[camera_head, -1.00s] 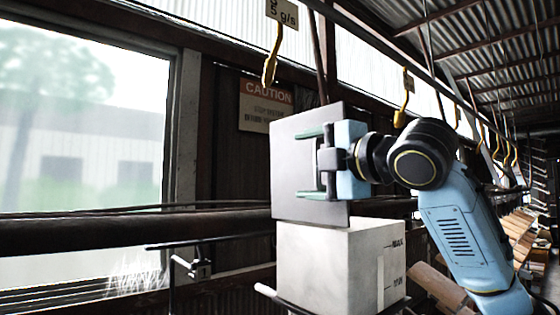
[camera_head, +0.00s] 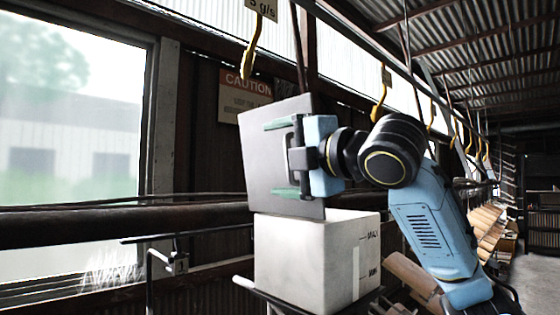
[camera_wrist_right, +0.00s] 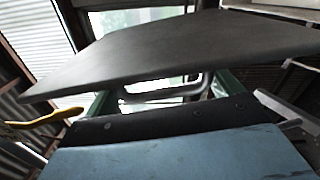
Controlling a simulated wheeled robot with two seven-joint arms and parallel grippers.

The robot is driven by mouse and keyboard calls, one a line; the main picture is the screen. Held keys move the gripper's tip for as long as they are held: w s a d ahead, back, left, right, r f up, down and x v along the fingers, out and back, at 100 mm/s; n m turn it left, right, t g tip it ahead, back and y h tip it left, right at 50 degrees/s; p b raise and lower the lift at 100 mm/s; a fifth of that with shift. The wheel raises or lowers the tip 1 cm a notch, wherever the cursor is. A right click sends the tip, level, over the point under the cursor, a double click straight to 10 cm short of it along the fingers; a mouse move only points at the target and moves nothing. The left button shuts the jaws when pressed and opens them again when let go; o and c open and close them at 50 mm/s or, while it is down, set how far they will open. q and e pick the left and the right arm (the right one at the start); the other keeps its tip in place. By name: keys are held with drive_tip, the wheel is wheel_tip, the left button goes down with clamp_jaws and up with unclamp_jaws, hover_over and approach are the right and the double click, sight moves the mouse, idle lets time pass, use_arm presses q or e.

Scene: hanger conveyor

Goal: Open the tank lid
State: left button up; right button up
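The tank is a white box (camera_head: 310,262) with MAX and MIN marks on its right face. Its lid, a flat grey plate (camera_head: 262,165), stands steeply tilted above the tank top, its lower edge close to the tank's rim. My right gripper (camera_head: 282,158) is at the lid's face, with its green fingers spread wide apart. In the right wrist view the lid (camera_wrist_right: 180,55) crosses above the fingers (camera_wrist_right: 160,95), and a dark loop handle (camera_wrist_right: 165,90) shows between them. Whether the fingers touch the handle is unclear. My left gripper is out of view.
Yellow hooks hang from an overhead rail, one (camera_head: 250,48) above the lid and another (camera_head: 379,103) above my right arm. A caution sign (camera_head: 243,97) is on the wall behind. A dark pipe (camera_head: 120,226) runs behind the tank. Wooden planks (camera_head: 487,230) lie at the right.

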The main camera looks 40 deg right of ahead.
drive_tip(key=shift+f, duration=0.1)
drive_tip(key=shift+s, duration=0.35)
drive_tip(key=s+b, duration=0.1)
drive_tip(key=s, duration=1.1)
drive_tip(key=shift+s+d+b, duration=0.15)
drive_tip(key=shift+s+b, duration=0.25)
